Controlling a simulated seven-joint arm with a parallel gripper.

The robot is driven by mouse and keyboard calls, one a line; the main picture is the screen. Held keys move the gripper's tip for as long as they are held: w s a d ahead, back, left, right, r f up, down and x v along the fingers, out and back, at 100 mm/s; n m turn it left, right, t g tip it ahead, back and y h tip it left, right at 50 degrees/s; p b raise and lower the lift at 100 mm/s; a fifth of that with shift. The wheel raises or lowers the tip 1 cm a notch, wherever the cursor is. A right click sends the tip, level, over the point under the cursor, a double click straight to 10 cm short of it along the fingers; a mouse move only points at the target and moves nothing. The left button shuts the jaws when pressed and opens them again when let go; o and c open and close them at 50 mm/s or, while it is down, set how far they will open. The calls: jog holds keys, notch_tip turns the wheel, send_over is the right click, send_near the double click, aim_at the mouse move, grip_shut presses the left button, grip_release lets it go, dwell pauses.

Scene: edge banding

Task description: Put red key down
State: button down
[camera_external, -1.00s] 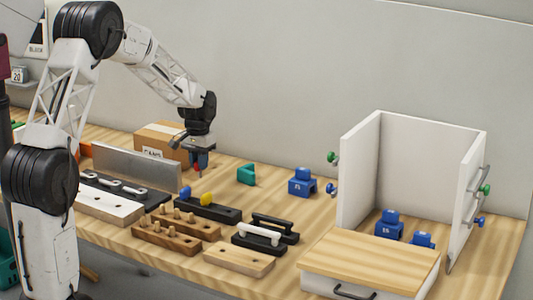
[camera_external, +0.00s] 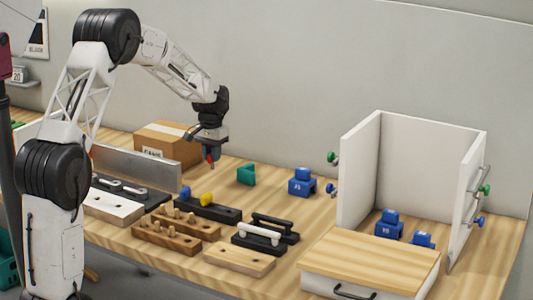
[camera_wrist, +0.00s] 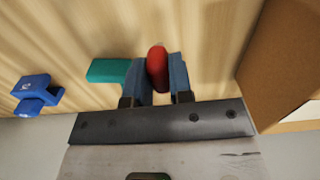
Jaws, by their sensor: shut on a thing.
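The red key (camera_wrist: 157,68) is between the two blue fingers of my gripper (camera_wrist: 160,80) in the wrist view. My gripper (camera_external: 210,155) is shut on it and holds it above the back part of the wooden table, with a small red part showing at the fingertips in the external view. The lower end of the key is hard to make out. A black holder block (camera_external: 223,215) on the table carries a blue key (camera_external: 186,191) and a yellow key (camera_external: 207,198). It lies in front of my gripper.
A cardboard box (camera_external: 168,143) stands left of my gripper, close by. A teal block (camera_external: 246,175) and a blue block (camera_external: 301,182) lie to the right. A white open cabinet (camera_external: 360,170) stands at the right. Handle and peg boards fill the front.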

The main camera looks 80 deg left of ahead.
jog(key=shift+w+a+f, duration=0.1)
jog(key=shift+w+a, duration=0.65)
jog(key=shift+a, duration=0.25)
jog(key=shift+w+a+f, duration=0.1)
jog(key=shift+w+a, duration=0.65)
jog(key=shift+a, duration=0.2)
jog(key=shift+w+a+f, duration=0.1)
jog(key=shift+w+a, duration=0.65)
jog(key=shift+a, duration=0.25)
jog(key=shift+f, duration=0.1)
jog(key=shift+f, duration=1.7)
jog(key=shift+f, duration=0.1)
jog(key=c, duration=1)
grip_release()
notch_tip(320, 180, up, 12)
jog(key=shift+r, duration=0.15)
